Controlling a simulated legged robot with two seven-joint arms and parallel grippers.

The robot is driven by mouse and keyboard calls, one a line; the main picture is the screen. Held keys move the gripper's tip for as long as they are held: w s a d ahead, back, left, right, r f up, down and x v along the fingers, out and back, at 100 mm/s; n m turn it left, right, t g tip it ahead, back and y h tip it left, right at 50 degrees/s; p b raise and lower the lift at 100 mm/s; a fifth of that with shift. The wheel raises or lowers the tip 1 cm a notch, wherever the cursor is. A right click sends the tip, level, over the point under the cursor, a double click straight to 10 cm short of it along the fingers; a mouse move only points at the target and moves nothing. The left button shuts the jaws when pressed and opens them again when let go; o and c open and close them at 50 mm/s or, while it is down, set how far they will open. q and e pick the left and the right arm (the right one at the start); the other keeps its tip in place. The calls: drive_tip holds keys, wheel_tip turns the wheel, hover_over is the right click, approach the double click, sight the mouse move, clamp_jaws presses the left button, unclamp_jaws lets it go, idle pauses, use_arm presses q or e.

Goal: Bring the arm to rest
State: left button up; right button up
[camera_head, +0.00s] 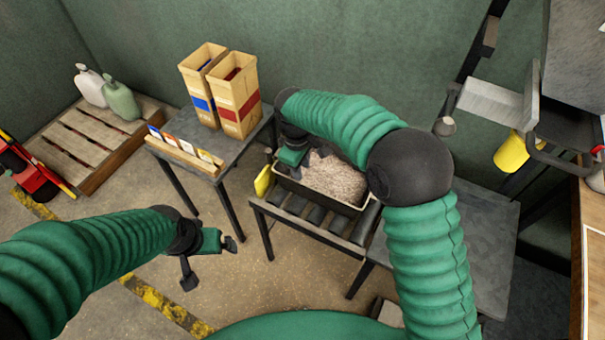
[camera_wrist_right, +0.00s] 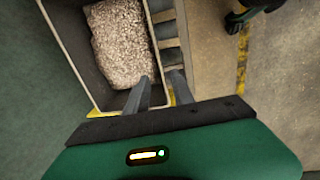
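My right arm arches over the grey bin of grain. Its gripper (camera_head: 283,163) is above the bin's left end in the head view. In the right wrist view, the two fingers of the right gripper (camera_wrist_right: 160,92) stand apart over the bin wall, with no object visible between them. I cannot tell whether they touch the wall. The pale grain (camera_head: 336,180) lies in the bin (camera_wrist_right: 68,50). My left gripper (camera_head: 210,264) is open and empty over bare floor at the lower left, its fingers spread wide.
The bin sits on a roller stand (camera_head: 318,232). A yellow tag (camera_head: 263,181) is at its left end. A small table (camera_head: 232,152) with two cardboard boxes (camera_head: 240,100) and a card rack (camera_head: 185,153) stands left. A pallet (camera_head: 85,145) with jugs is farther left. Floor between my arms is clear.

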drive_tip(key=shift+r, duration=0.3)
idle(0.4)
drive_tip(key=s+d+r+m+p, duration=0.5)
drive_tip(key=s+d, duration=0.3)
drive_tip(key=s, duration=0.2)
drive_tip(key=s+d+r+m+t+p, duration=0.1)
drive_tip(key=s+d+r+m+p, duration=0.5)
drive_tip(key=s, duration=0.5)
drive_tip(key=shift+d+r+m+y+p, duration=0.15)
drive_tip(key=shift+d+m+y+p, duration=0.25)
drive_tip(key=shift+d, duration=0.85)
drive_tip(key=shift+s+d, duration=0.1)
